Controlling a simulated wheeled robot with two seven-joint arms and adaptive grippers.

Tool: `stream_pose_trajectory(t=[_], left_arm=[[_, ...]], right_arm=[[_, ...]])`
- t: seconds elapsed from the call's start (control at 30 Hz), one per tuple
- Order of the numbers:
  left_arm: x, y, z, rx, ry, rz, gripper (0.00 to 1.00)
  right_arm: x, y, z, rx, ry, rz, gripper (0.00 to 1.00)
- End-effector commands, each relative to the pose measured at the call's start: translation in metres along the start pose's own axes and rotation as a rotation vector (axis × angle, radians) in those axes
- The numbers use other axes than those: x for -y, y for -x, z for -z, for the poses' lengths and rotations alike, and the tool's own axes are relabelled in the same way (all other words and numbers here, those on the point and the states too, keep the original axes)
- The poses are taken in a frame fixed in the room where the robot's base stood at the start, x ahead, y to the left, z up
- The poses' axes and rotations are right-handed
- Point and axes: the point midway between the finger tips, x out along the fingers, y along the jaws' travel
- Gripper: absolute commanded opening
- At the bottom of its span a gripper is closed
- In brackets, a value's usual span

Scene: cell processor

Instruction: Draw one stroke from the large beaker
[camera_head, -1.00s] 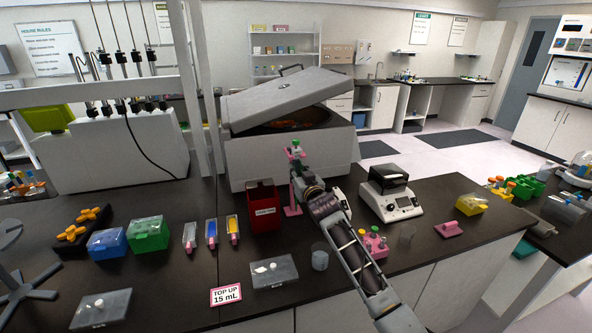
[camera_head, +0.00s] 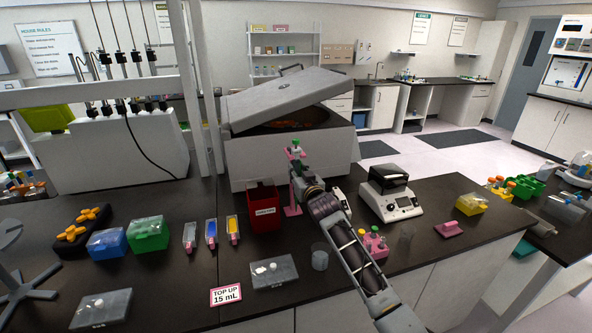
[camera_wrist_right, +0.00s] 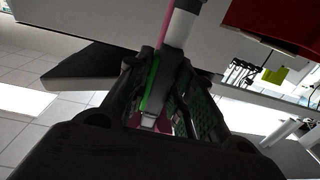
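My right gripper (camera_head: 297,172) is at a pink stand (camera_head: 292,211) with a green-and-pink pipette-like tool (camera_head: 295,149) upright at its top. In the right wrist view a dark and grey tool body (camera_wrist_right: 172,62) with a green strip lies between the fingers (camera_wrist_right: 165,105). I cannot tell whether they press on it. A clear beaker (camera_head: 320,257) stands on the bench right of the grey lidded box. Another faint clear vessel (camera_head: 407,234) stands farther right. I cannot tell which is the large beaker. My left gripper is not in view.
A red bin (camera_head: 264,212) stands just left of the pink stand, and a scale-like device (camera_head: 391,198) to the right. A pink tube rack (camera_head: 374,245) is beside my right forearm. A grey box (camera_head: 274,273) and a "TOP UP 15 mL" card (camera_head: 226,296) lie in front.

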Motion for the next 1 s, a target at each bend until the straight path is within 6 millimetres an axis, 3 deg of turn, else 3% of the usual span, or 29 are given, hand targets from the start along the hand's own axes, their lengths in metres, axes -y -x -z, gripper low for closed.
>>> stream_pose_trajectory(t=[1.0], left_arm=[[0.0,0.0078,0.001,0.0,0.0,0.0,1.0]], right_arm=[[0.0002,0.0,0.0062,0.0,0.0,0.0,0.18]])
